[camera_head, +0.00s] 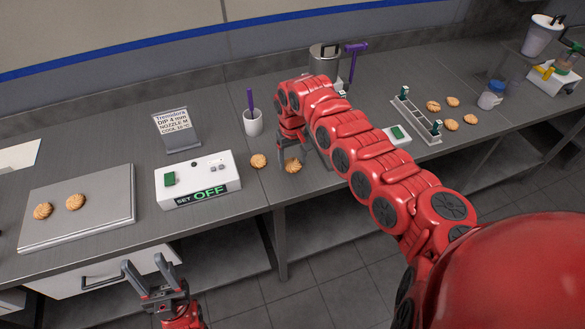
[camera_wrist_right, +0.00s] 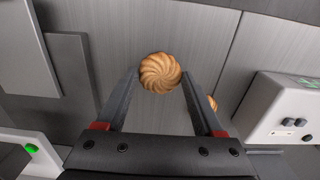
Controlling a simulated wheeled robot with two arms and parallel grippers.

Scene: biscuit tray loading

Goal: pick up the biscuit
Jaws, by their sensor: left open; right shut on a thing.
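My right gripper (camera_head: 294,158) is shut on a round ridged golden biscuit (camera_head: 293,166) at the counter's front edge. In the right wrist view the same biscuit (camera_wrist_right: 160,72) sits between the fingertips; I cannot tell whether it is clear of the counter. A second biscuit (camera_head: 259,161) lies just left of it, partly hidden behind a finger in the right wrist view (camera_wrist_right: 212,103). Two biscuits (camera_head: 75,202) lie on the grey tray (camera_head: 112,218) at left. Several more biscuits (camera_head: 451,125) lie at the right. My left gripper (camera_head: 144,264) is open and empty before the counter.
A white control box (camera_head: 180,192) reading "SET OFF" stands between tray and right gripper. Behind are a sign stand (camera_head: 182,139), a white cup (camera_head: 253,124) with a purple tool, and a metal pot (camera_head: 322,60). A rack (camera_head: 420,122) stands right of my right arm.

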